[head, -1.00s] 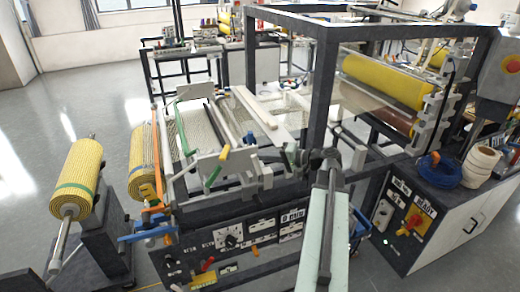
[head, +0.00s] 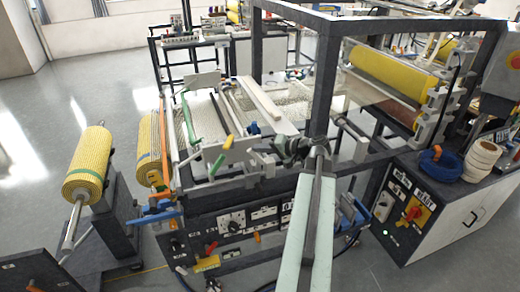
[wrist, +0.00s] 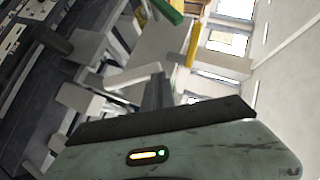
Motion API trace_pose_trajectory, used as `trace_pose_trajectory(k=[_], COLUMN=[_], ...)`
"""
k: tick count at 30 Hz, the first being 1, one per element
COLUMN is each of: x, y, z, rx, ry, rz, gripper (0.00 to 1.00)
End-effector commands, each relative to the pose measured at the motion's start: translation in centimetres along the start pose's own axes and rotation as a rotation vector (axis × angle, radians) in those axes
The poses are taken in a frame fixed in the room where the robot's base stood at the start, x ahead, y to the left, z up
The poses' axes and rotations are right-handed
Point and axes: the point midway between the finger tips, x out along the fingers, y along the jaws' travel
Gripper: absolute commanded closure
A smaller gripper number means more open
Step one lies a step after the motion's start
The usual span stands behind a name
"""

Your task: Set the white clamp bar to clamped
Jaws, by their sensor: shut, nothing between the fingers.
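A long white bar (head: 259,98), which looks like the clamp bar, lies slantwise over the middle of the machine bed. I cannot tell from its pose whether it is clamped. A green handle (head: 217,165) and a yellow handle (head: 229,142) stand by white plates to its left; the green handle (wrist: 165,10) and yellow handle (wrist: 192,45) also show at the top of the wrist view. My gripper (head: 279,148) is shut and empty, just below the bar's near end in the head view. Its dark fingers (wrist: 158,90) point at white brackets in the wrist view. Contact is unclear.
A dark frame post (head: 322,85) stands close right of my gripper. Yellow mesh rolls (head: 87,165) stand at the left. A cabinet (head: 455,215) with blue and white coils is at the right. A control panel (head: 232,228) lies below the bed.

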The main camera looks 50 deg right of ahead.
Motion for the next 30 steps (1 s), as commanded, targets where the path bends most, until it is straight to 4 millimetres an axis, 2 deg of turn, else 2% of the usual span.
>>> trace_pose_trajectory(k=[7,11,14,18,21,24,30], x=[-0.1,-1.3,-2.7,-6.7,-8.9,-10.6,-12.1], y=[-0.2,-0.7,-1.2,-1.1,-1.2,-1.3,-1.3], z=[-0.2,-1.8,-3.6,-3.1,-3.1,-3.0,-2.8], rx=[-0.001,-0.001,-0.001,0.001,0.001,-0.001,-0.002], ry=[-0.005,-0.004,-0.006,0.002,0.001,-0.001,-0.004], rz=[-0.001,-0.002,-0.004,-0.001,-0.001,-0.002,-0.004], gripper=[1.00,1.00,1.00,1.00,1.00,1.00,1.00])
